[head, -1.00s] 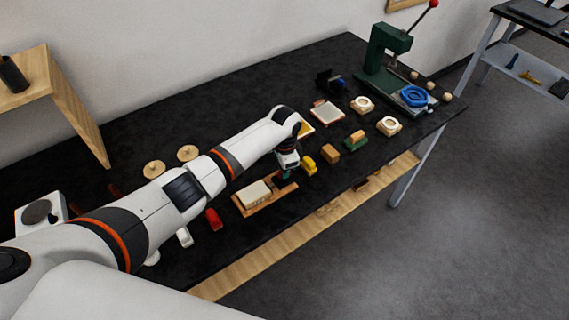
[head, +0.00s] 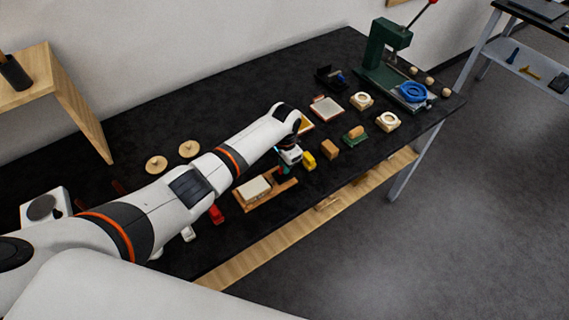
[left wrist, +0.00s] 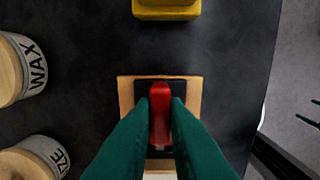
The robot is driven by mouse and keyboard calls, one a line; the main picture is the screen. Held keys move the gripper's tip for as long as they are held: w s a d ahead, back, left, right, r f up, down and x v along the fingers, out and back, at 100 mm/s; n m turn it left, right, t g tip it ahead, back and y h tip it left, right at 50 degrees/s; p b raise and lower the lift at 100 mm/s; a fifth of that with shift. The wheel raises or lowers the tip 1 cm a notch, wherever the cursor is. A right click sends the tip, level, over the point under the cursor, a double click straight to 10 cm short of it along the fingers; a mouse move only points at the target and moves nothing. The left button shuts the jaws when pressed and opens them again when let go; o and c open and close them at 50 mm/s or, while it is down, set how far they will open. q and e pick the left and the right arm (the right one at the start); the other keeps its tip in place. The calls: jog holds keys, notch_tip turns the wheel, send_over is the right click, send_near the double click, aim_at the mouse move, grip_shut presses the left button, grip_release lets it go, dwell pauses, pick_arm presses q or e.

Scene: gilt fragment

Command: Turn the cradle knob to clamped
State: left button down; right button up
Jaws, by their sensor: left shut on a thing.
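The cradle is a wooden board (head: 262,204) with a cream block (head: 253,188) on it, near the front edge of the dark bench in the head view. Its end with a black plate (left wrist: 142,91) shows in the left wrist view. A red bar-shaped knob (left wrist: 160,100) stands on that plate, its long side running up and down the picture. My left gripper (left wrist: 160,118) has its green fingers shut on the knob from both sides. In the head view my left gripper (head: 284,170) is at the board's right end and hides the knob. My right gripper is not in view.
A yellow block (left wrist: 166,8) lies just beyond the cradle. Two labelled jars, one reading WAX (left wrist: 30,68), stand left of it in the wrist view. A green press (head: 383,55) stands at the far end. The bench edge is close on the right in the wrist view.

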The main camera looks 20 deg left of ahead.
pick_arm(q)
jog(key=c, duration=1.4)
grip_release()
jog(key=shift+c, duration=0.2)
notch_tip(320, 180, up, 12)
jog(key=b, duration=0.2)
jog(key=shift+b, duration=0.3)
